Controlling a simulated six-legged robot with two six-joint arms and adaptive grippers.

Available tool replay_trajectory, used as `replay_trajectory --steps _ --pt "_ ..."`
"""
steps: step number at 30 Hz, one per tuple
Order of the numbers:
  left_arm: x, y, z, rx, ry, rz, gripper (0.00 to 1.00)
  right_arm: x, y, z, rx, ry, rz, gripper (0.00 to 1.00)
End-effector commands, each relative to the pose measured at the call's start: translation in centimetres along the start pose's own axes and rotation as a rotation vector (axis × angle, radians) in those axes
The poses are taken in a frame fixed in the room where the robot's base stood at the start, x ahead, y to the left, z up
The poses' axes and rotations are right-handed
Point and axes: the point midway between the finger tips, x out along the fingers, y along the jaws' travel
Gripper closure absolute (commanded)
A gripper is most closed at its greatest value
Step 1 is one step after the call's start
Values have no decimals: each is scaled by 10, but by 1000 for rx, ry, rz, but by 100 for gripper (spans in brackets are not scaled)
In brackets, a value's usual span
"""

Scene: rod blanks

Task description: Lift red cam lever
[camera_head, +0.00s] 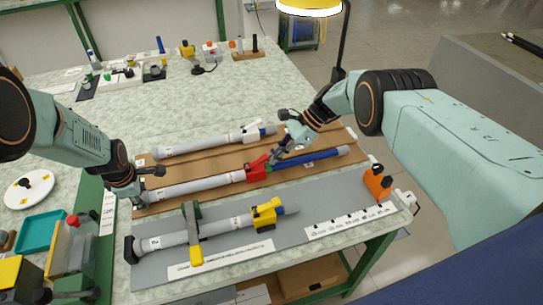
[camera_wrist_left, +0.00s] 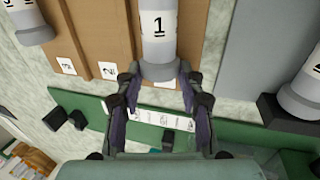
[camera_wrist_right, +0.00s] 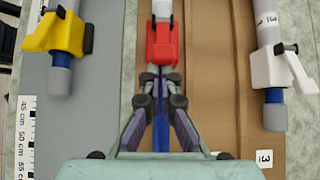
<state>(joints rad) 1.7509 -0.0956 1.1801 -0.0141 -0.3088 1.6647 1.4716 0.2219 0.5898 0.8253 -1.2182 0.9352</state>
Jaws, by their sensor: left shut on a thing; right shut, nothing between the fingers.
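The red cam lever (camera_head: 258,168) sits on its red clamp, where a grey tube marked 1 (camera_head: 195,188) meets a blue rod (camera_head: 318,158). The red part also shows in the right wrist view (camera_wrist_right: 162,43). My right gripper (camera_wrist_right: 161,74) is shut and empty, its fingertips just at the near end of the red part, above the blue rod. I cannot tell whether they touch the lever. My left gripper (camera_head: 137,188) is shut on the end of the grey tube, which shows between its fingers in the left wrist view (camera_wrist_left: 158,45).
A tube with a white clamp (camera_head: 250,133) lies behind on the brown board. A tube with a yellow clamp (camera_head: 266,213) lies in front on the grey mat, under a green-and-yellow bar (camera_head: 193,235). An orange block (camera_head: 378,183) stands at the mat's right end.

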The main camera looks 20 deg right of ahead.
Motion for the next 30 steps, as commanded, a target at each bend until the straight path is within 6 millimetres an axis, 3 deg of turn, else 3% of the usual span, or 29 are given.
replay_trajectory --steps 17,30 --pt "2 -3 1 -3 0 -6 100 -6 3 20 -7 199 9 100" --pt "2 -3 1 -3 0 -6 100 -8 3 53 -15 584 8 100"
